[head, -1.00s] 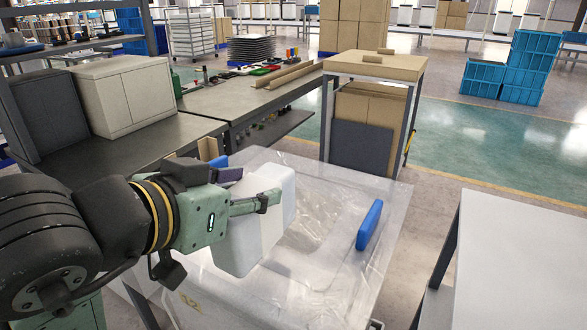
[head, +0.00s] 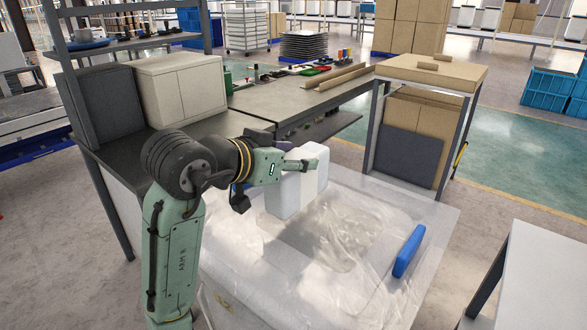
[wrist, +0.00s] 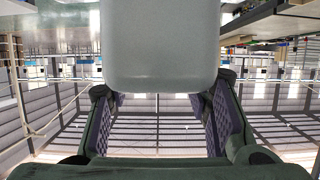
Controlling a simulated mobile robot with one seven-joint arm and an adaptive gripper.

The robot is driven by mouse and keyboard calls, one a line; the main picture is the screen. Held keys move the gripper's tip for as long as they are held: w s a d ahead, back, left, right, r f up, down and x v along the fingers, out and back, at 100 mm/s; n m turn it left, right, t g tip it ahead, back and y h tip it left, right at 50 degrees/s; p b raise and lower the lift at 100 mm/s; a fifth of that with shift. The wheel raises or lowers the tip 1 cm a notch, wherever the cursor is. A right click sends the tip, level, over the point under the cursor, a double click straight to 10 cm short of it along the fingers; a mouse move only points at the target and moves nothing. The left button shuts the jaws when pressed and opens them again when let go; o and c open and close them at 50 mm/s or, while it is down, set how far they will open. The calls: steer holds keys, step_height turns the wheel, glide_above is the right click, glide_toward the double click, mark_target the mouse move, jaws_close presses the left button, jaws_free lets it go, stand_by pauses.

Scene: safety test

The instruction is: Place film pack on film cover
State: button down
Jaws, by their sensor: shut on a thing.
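A white block with rounded edges, seemingly the film pack (head: 284,197), is held upright by my gripper (head: 302,164). The block hangs at the far left part of the clear crinkled film cover (head: 345,235). The film cover is draped over a pale table or box top. I cannot tell whether the block's lower end touches the film. In the wrist view the block (wrist: 160,45) fills the top middle between the two purple-padded fingers of my gripper (wrist: 160,112). The film beneath the block is hidden.
A blue block (head: 408,251) stands at the right edge of the film. A dark workbench (head: 200,122) with a white cabinet (head: 182,85) lies behind left. A cardboard-topped stand (head: 430,72) is behind right. A white table (head: 545,280) is at front right.

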steer(key=shift+w+f+p, duration=0.1)
steer(key=shift+f+p, duration=0.3)
steer(key=shift+f, duration=1.35)
steer(key=shift+f, duration=0.25)
steer(key=c, duration=0.8)
jaws_free()
steer(key=shift+c, duration=0.2)
